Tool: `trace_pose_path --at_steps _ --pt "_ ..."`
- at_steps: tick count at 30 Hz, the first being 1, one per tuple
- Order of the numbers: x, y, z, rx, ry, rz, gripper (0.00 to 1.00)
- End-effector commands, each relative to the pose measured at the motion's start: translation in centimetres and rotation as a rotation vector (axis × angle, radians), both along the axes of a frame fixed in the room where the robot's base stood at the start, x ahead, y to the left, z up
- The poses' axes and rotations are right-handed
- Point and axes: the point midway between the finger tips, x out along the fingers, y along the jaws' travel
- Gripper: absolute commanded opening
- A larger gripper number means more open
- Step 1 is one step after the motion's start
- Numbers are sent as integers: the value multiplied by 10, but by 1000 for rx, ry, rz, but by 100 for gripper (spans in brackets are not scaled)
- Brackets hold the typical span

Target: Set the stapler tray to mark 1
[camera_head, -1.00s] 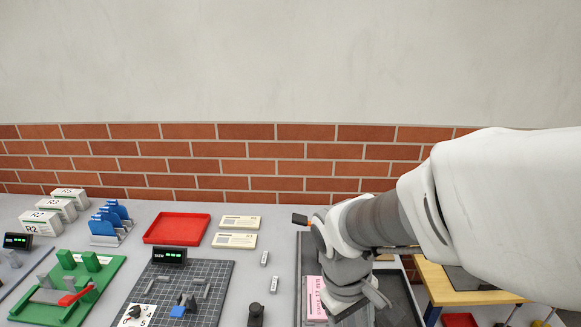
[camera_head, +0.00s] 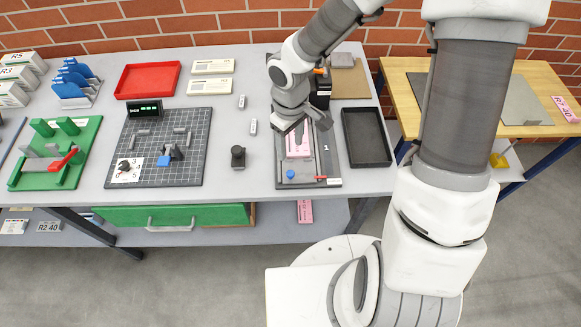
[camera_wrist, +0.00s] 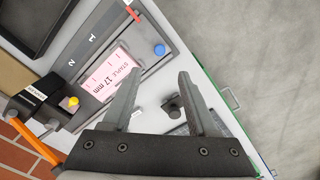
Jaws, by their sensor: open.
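The stapler tray (camera_head: 310,184) is a grey sliding base with a pink card (camera_head: 298,146) reading "STAPLE 17 mm" in the wrist view (camera_wrist: 112,74). A blue knob (camera_head: 290,174) sits near its front; it also shows in the wrist view (camera_wrist: 160,49). Marks 1 (camera_wrist: 92,39) and 2 (camera_wrist: 71,63) are printed along the side. A red pointer (camera_head: 320,178) lies at the front edge. The black stapler (camera_head: 321,90) with an orange handle stands behind. My gripper (camera_head: 302,124) is open and empty above the tray; its fingers (camera_wrist: 160,80) straddle bare space. The pointer's exact reading is unclear.
A black post with a knob (camera_head: 238,156) stands left of the tray. An empty dark tray (camera_head: 387,160) is at its right. A gridded board (camera_head: 195,125) and a red tray (camera_head: 122,94) lie further left. A wooden table (camera_head: 545,65) stands at right.

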Motion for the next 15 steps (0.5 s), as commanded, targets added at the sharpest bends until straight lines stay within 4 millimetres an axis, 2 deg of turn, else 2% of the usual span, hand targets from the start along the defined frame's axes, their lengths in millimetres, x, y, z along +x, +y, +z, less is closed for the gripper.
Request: trace_pose_path --at_steps 1,6,15 --pt "-2 1 -15 0 6 3 59" --pt "-1 1 -52 -1 4 3 59" --pt "-1 1 -105 -1 2 1 59"
